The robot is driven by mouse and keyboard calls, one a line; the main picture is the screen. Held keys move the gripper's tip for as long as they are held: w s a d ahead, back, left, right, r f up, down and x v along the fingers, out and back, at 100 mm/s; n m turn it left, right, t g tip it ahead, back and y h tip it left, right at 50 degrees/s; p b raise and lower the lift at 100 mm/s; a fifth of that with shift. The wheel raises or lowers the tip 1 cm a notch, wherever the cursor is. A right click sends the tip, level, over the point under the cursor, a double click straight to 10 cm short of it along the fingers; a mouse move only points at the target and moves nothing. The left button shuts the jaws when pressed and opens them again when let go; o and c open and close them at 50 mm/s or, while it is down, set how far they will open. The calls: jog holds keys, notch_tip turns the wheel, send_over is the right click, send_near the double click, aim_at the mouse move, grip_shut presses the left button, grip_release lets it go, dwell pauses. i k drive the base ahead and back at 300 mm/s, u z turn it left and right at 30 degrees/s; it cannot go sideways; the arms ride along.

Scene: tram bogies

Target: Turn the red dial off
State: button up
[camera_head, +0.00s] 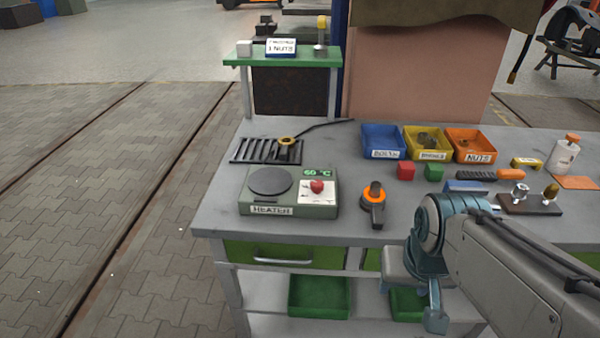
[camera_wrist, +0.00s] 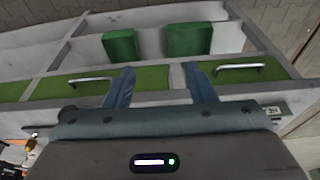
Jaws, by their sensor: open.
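The red dial (camera_head: 317,186) sits on a white plate at the right side of the heater (camera_head: 288,210). The heater is a grey-green box with a dark round hot plate (camera_head: 270,181), a "HEATER" label and a green "60 °C" display (camera_head: 317,171). My gripper (camera_head: 432,315) hangs in front of the bench, right of and below the heater. In the wrist view my gripper (camera_wrist: 160,85) shows two blue fingers apart with nothing between them, facing the bench's green drawers (camera_wrist: 155,78).
An orange-and-black tool (camera_head: 374,203) stands right of the heater. A black rack (camera_head: 268,150) lies behind it. Blue, yellow and orange bins (camera_head: 470,157) and red and green blocks (camera_head: 406,171) are farther right. A raised green shelf (camera_head: 284,55) stands at the back left.

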aim_at(317, 186)
jog(key=k, duration=0.5)
jog(key=u, duration=0.85)
jog(key=i, duration=1.2)
jog(key=z, duration=0.85)
